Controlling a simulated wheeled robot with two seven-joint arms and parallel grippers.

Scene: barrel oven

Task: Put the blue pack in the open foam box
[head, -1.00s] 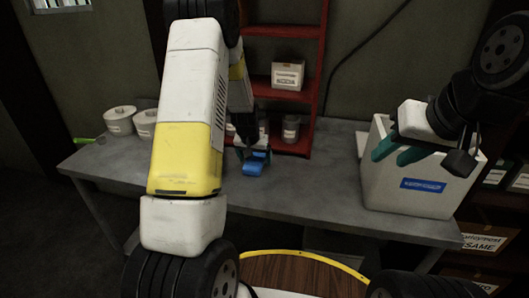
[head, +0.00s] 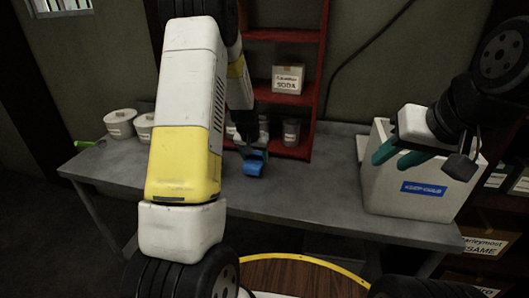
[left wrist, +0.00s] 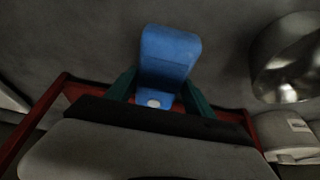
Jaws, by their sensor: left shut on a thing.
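The blue pack (head: 253,168) is at the bench's middle, below the red shelf; in the left wrist view the pack (left wrist: 168,55) sits between the teal fingers. My left gripper (head: 250,153) is shut on it, and I cannot tell if the pack still touches the bench. The white foam box (head: 418,192) with a blue label stands on the bench's right part. Its top is open, but its inside is mostly hidden. My right gripper (head: 399,158) is open and empty at the box's upper left rim, overlapping it in view.
The grey bench (head: 310,190) is clear between the pack and the foam box. A red shelf (head: 288,105) with a soda carton (head: 288,79) and a canister (head: 291,132) stands behind.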

